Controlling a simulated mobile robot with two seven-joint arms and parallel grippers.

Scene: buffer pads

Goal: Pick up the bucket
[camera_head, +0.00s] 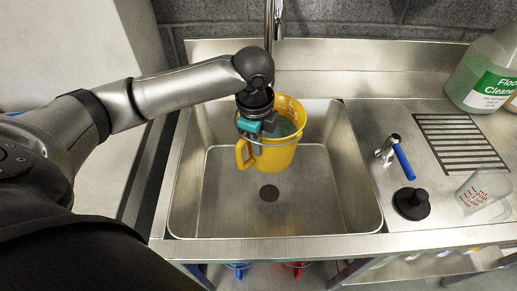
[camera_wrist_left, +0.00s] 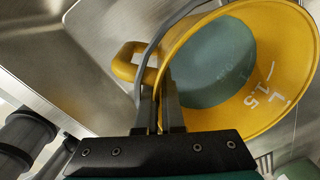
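The yellow bucket (camera_head: 275,155) is in the sink, with a side handle at its left, a thin grey wire handle and teal-green contents. I cannot tell whether its base touches the sink floor. My left gripper (camera_head: 262,128) is at the bucket's upper left rim. In the left wrist view the bucket (camera_wrist_left: 285,75) fills the upper right, and my left gripper's fingers (camera_wrist_left: 160,90) stand close together on either side of its rim, beside the side handle. They look shut on it, though the contact is partly hidden. My right gripper is not in view.
The steel sink (camera_head: 325,205) has a drain in its floor. A faucet (camera_head: 274,20) rises behind it. On the right counter are a blue-handled tap (camera_head: 403,160), a black plunger-like stopper (camera_head: 411,204), a clear measuring cup (camera_head: 483,195) and a floor cleaner jug (camera_head: 485,75).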

